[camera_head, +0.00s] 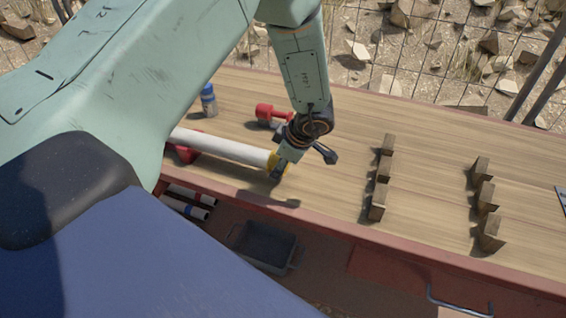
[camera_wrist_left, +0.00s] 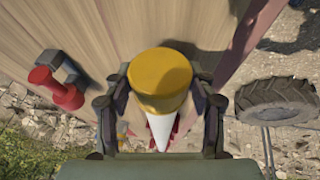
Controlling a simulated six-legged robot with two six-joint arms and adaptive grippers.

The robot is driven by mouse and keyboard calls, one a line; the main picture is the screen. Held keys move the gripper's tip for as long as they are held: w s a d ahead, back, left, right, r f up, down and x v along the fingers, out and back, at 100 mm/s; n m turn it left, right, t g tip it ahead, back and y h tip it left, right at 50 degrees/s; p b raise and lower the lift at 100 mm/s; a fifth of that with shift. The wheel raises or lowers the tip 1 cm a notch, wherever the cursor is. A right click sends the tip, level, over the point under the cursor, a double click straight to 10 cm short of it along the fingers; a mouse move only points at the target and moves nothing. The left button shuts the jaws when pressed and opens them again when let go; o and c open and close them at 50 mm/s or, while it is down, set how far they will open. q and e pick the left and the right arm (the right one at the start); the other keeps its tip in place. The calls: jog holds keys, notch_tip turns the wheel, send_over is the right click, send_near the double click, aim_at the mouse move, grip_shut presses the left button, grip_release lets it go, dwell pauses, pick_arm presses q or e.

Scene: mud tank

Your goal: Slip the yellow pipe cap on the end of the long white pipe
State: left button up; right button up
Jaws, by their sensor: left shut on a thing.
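The long white pipe (camera_head: 222,147) lies lengthwise above the bench, and its left part is hidden behind my arm. The yellow pipe cap (camera_head: 272,160) is at the pipe's right end, in line with it. My left gripper (camera_head: 284,164) is shut on the cap. In the left wrist view the cap (camera_wrist_left: 160,72) sits between the two fingers (camera_wrist_left: 160,92), with the white pipe (camera_wrist_left: 162,130) running away behind it. No gap shows between cap and pipe, but how deep the pipe sits inside is hidden. My right gripper is in neither view.
A red support (camera_head: 186,154) is under the pipe. Several wooden blocks (camera_head: 383,170) stand in two rows to the right, with bare bench between. A grey bin (camera_head: 264,246) is below the front edge.

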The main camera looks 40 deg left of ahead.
aim_at(270, 155)
pick_arm(q)
jog(key=shift+s+a, duration=0.2)
jog(key=shift+a, duration=0.65)
jog(key=shift+s+a, duration=0.2)
jog(key=shift+a, duration=0.6)
jog(key=o, duration=1)
jog(key=v, duration=1.2)
jog(key=x, duration=1.2)
jog(key=shift+f, duration=0.15)
jog(key=shift+w+d, duration=0.1)
jog(key=shift+d, duration=0.35)
